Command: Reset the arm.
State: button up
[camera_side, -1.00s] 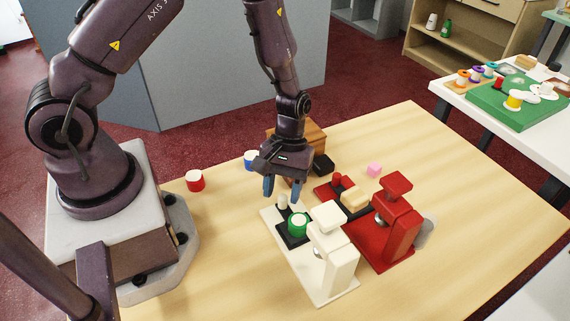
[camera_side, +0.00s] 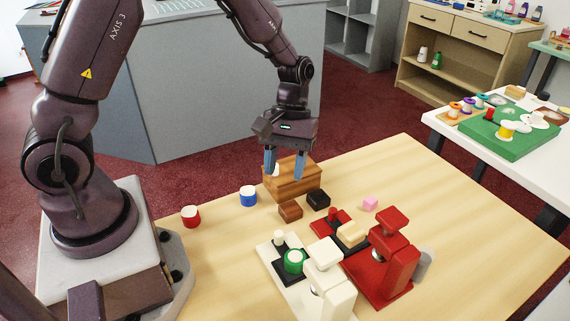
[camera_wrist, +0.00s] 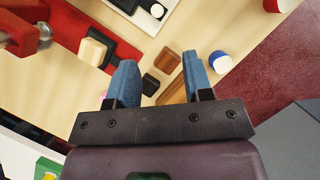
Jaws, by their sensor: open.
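My gripper (camera_side: 285,163) is open, with its two blue fingers apart and nothing between them.
A white press (camera_side: 325,270) holding a green spool (camera_side: 293,261) and a red press (camera_side: 392,250) stand at the table's middle. The right front table is clear.

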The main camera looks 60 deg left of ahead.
jog(key=s+r+m+t+y, duration=0.1)
jog(key=s+r+m+t, duration=0.3)
jog(key=r, duration=0.6)
jog(key=s+r+m+t+y, duration=0.2)
jog(key=s+r+m+t, duration=0.2)
jog(key=s+r, duration=0.5)
jog(key=shift+a+r+m+t, duration=0.4)
jog(key=shift+r+m, duration=0.1)
jog(key=shift+r, duration=0.1)
